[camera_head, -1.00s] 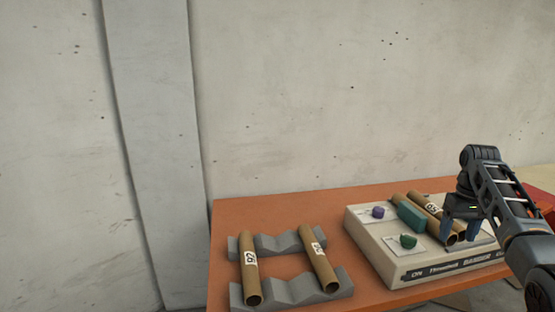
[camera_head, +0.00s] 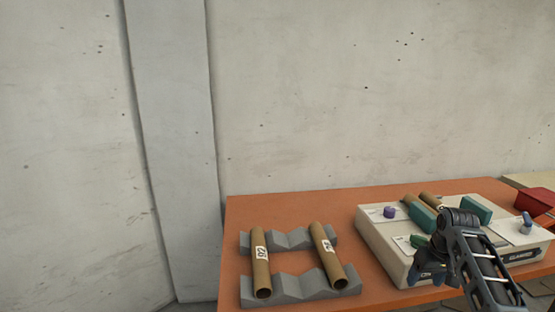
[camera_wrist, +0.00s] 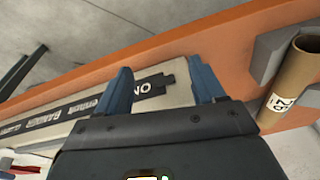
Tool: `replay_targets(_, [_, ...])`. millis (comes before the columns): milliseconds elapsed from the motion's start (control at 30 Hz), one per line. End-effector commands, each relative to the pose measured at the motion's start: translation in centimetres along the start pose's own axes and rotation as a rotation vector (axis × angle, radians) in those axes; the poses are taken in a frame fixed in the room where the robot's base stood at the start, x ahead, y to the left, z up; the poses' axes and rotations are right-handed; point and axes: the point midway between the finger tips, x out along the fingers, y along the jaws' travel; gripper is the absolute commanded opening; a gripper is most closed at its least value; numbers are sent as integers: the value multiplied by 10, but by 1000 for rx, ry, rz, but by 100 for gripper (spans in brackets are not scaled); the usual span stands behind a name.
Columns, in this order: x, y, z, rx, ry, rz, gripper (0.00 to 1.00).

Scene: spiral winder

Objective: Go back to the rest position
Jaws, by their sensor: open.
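My gripper (camera_wrist: 160,90) is open and empty in the wrist view, its two blue fingers apart with the front face of the beige machine (camera_wrist: 70,128) behind them. In the head view my gripper (camera_head: 425,283) is at the front left of the beige machine (camera_head: 380,237), partly hidden by my own arm. The machine has a purple knob (camera_head: 390,212), a green knob (camera_head: 420,241) and teal blocks (camera_head: 477,210) on top. Cardboard tubes (camera_head: 431,201) lie at its back, partly hidden by my arm.
An orange table (camera_head: 290,208) carries grey notched racks (camera_head: 285,290) holding two cardboard tubes, a left one (camera_head: 261,265) and a right one (camera_head: 327,255). A red bin (camera_head: 535,203) is at the right. A concrete wall (camera_head: 350,90) stands behind. The air above the racks is clear.

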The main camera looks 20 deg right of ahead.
Motion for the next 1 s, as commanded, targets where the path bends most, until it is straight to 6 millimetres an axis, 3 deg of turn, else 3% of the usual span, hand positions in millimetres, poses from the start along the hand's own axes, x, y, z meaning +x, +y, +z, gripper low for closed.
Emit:
replay_targets(33, [18, -20, 14, -14, 19, -12, 69])
replay_targets(200, [62, -80, 58, -48, 130, -40, 69])
replay_targets(333, [84, -121, 99, -68, 213, -62, 69])
replay_targets(500, [98, -164, 158, -89, 319, -87, 69])
replay_targets(767, [86, -205, 254, -116, 477, -119, 69])
replay_targets(1000, [43, -218, 338, -145, 620, -143, 69])
